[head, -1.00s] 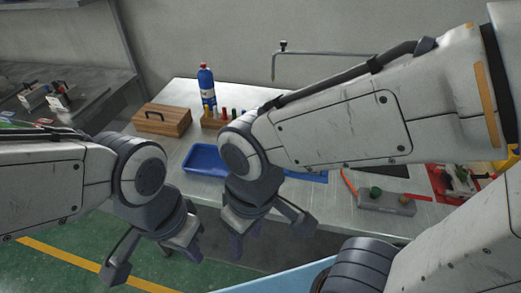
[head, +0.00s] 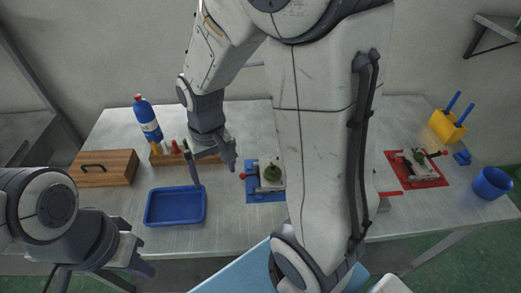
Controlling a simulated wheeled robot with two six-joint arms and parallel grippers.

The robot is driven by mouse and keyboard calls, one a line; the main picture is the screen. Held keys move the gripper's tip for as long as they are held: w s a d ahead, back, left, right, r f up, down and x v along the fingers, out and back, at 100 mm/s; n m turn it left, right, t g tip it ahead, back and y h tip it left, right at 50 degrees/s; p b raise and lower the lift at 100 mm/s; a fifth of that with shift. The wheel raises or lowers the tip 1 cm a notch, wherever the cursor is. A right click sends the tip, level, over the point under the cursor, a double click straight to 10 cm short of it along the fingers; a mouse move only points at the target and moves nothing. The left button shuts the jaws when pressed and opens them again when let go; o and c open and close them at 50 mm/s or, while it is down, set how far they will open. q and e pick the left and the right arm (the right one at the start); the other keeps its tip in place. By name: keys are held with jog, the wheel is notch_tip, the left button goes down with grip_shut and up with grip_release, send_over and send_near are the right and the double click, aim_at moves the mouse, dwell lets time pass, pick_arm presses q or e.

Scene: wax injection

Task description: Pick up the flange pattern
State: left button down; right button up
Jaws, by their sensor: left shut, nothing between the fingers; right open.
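A green rounded piece (head: 272,173), possibly the flange pattern, sits in a pale metal die (head: 262,184) on a blue mat (head: 262,198). Another pale die with a small green part (head: 419,155) rests on a red mat (head: 397,179); I cannot tell for certain which piece is the pattern. My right gripper (head: 213,173) is open and empty, pointing down above the bench, left of the blue mat. My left gripper (head: 132,268) is shut and empty at the lower left, in front of the bench. My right arm hides part of the bench middle.
A blue tray (head: 176,221) lies below the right gripper. A wooden box (head: 104,175), blue bottle (head: 147,118) and tool rack (head: 166,159) stand at the left. A yellow holder (head: 446,127) and blue cup (head: 491,184) are at the right.

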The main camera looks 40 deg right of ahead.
jog(key=w+d+f+m+p, duration=0.2)
jog(key=w+d+m, duration=0.15)
jog(key=d, duration=0.75)
jog(key=m+p, duration=0.2)
jog(key=m, duration=0.2)
send_over(273, 167)
notch_tip(273, 167, down, 7)
jog(key=shift+s+a+f, duration=0.1)
jog(key=shift+s+f, duration=0.2)
jog(key=shift+f, duration=0.1)
notch_tip(273, 167, down, 4)
jog(key=shift+a+f+p, duration=0.1)
jog(key=shift+f+p, duration=0.15)
jog(key=shift+p, duration=0.8)
jog(key=shift+f, duration=0.4)
pick_arm(q)
notch_tip(273, 167, up, 7)
jog(key=shift+r, duration=0.15)
pick_arm(e)
jog(key=c, duration=1.4)
